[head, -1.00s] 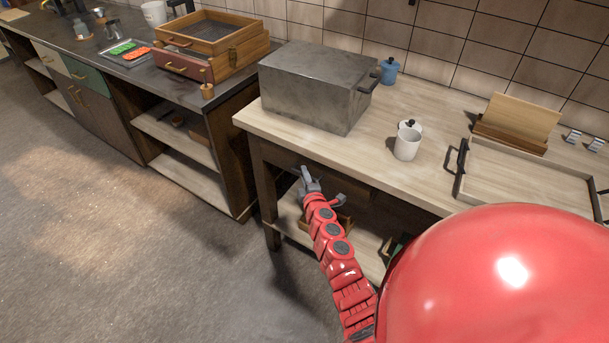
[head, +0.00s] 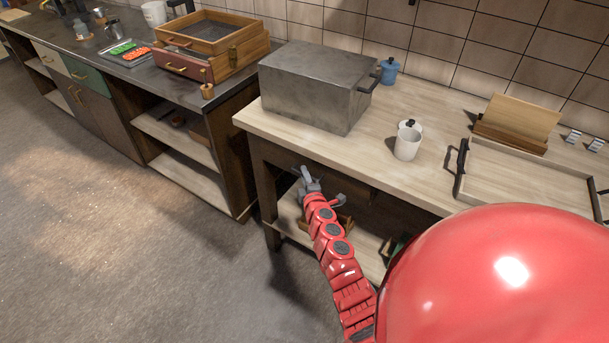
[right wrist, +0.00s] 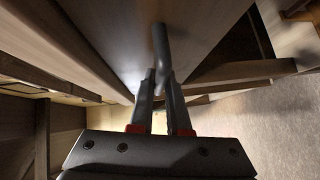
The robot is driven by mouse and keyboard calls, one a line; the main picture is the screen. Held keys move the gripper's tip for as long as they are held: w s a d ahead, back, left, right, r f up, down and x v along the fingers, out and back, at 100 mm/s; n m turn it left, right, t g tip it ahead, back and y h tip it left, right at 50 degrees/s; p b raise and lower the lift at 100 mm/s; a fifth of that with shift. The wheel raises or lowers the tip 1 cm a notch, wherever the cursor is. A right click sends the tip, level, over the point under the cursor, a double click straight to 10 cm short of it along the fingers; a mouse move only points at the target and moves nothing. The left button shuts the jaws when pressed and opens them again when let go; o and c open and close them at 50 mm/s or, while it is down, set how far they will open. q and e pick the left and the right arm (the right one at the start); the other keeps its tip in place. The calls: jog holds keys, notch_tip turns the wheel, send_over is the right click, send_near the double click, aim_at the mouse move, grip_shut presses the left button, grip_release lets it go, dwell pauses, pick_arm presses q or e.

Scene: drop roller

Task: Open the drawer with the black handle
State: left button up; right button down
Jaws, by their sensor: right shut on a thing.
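My right gripper (head: 308,182) reaches in at the front edge of the light wooden table, just under its top. In the right wrist view its two fingers (right wrist: 160,78) are closed on a dark bar-shaped handle (right wrist: 162,45). The handle stands next to a broad, smooth drawer front (right wrist: 115,38), which fills the upper left of that view. In the head view the handle is too small and covered to make out. How far the drawer stands out cannot be told. My left gripper is in neither view.
A shelf lies below. To the left, a dark counter holds a wooden drawer box (head: 215,35). The floor (head: 130,260) in front is clear.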

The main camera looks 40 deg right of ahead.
jog(key=s+a+b, duration=0.3)
jog(key=s+a, duration=0.2)
jog(key=a, duration=0.7)
jog(key=s+a+b, duration=0.4)
jog(key=s+a, duration=0.1)
jog(key=a, duration=0.7)
jog(key=shift+b, duration=0.3)
jog(key=shift+a, duration=0.1)
jog(key=c, duration=0.9)
grip_release()
